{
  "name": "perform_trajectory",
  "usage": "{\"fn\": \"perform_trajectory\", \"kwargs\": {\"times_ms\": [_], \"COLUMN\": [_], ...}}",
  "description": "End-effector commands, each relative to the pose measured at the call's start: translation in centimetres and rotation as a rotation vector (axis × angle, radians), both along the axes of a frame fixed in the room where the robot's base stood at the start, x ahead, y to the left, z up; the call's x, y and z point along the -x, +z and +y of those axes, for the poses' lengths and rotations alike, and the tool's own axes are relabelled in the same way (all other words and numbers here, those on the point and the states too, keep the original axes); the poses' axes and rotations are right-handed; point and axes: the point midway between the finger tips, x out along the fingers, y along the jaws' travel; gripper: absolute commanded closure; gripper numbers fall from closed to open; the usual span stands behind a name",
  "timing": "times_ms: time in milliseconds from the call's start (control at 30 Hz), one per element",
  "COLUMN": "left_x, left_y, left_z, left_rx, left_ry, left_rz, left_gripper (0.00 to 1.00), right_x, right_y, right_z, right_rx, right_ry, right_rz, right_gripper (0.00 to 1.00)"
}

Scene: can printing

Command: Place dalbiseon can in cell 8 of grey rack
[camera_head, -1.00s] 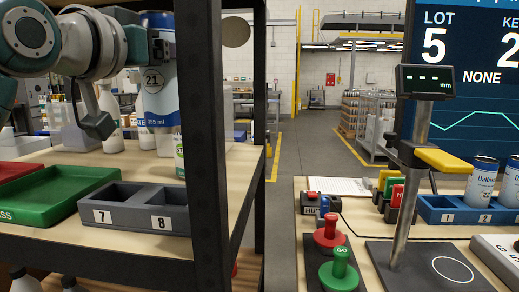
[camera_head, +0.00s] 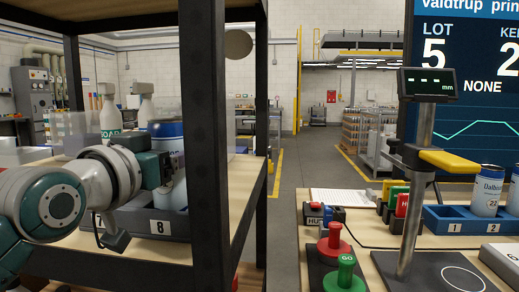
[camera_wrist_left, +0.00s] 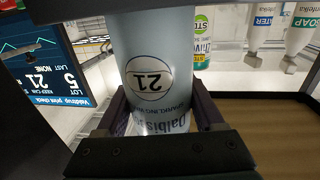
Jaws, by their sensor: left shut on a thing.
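The Dalbiseon can (camera_head: 178,190), white with a blue top, is upright in my left gripper (camera_head: 170,165). In the left wrist view the can (camera_wrist_left: 152,60) shows its number 21, and the fingers (camera_wrist_left: 163,115) are closed around its sides. The grey rack (camera_head: 181,226) stands on the left shelf, with label 8 on its front. The can's lower end is at cell 8, at or behind the front wall; its base is hidden, so I cannot tell whether it touches the floor of the cell. My arm covers cell 7. My right gripper is not in view.
A dark shelf post (camera_head: 209,150) stands just right of the can. White bottles (camera_head: 110,115) stand behind the rack. On the right bench are a blue rack (camera_head: 440,220) with cans, red and green buttons (camera_head: 346,272), and a gauge stand (camera_head: 418,180).

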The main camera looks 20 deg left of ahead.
Motion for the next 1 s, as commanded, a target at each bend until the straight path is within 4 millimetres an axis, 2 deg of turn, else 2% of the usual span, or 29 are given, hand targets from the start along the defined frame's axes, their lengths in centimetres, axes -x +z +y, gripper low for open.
{"fn": "perform_trajectory", "kwargs": {"times_ms": [100,133,400,733,867,1000], "left_x": [0.0,0.0,0.0,0.4,2.2,5.1], "left_y": [-0.2,-0.2,-0.1,0.0,0.0,-0.1], "left_z": [0.0,0.0,0.0,0.0,-0.2,-0.4], "left_rx": [0.0,0.0,0.0,0.0,0.0,-0.001], "left_ry": [0.0,0.0,0.0,0.0,0.0,0.0], "left_rz": [0.0,0.0,0.0,0.0,0.002,0.003], "left_gripper": [0.81,0.29,0.0,0.0,0.0,0.0], "right_x": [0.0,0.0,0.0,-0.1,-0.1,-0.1], "right_y": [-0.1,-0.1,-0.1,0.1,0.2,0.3], "right_z": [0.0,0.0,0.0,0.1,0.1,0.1], "right_rx": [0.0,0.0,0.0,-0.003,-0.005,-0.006], "right_ry": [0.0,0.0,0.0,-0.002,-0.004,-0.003], "right_rz": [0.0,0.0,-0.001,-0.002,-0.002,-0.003], "right_gripper": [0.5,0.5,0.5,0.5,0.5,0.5]}}
